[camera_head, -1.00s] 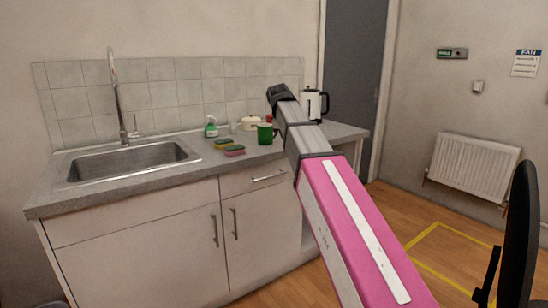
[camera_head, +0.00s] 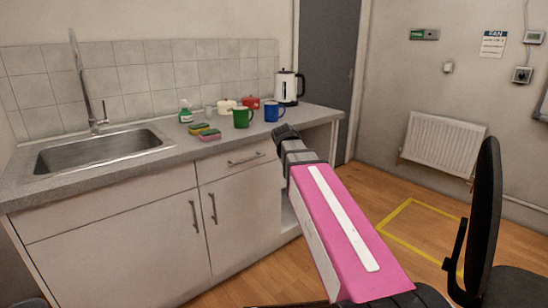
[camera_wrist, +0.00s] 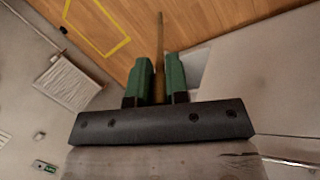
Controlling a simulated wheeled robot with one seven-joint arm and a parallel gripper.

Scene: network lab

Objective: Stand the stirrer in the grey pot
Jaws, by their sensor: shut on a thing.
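My gripper (camera_wrist: 159,64) shows in the wrist view with its two green fingers shut on the stirrer (camera_wrist: 160,35), a thin brown stick that points away past the fingertips. In the head view my arm ends in front of the counter's right part, and the fingers and stirrer cannot be made out there. A small grey pot (camera_head: 209,112), partly hard to see against the tiles, stands at the back of the counter between a green-labelled bottle and a cream pot. My gripper is apart from it, to its right and nearer the camera.
The counter (camera_head: 232,147) holds sponges (camera_head: 208,134), a green mug (camera_head: 242,117), a blue mug (camera_head: 272,112), a red pot (camera_head: 251,103), a cream pot (camera_head: 226,105) and a kettle (camera_head: 287,88). A sink (camera_head: 100,150) is left. A black chair (camera_head: 484,210) stands right.

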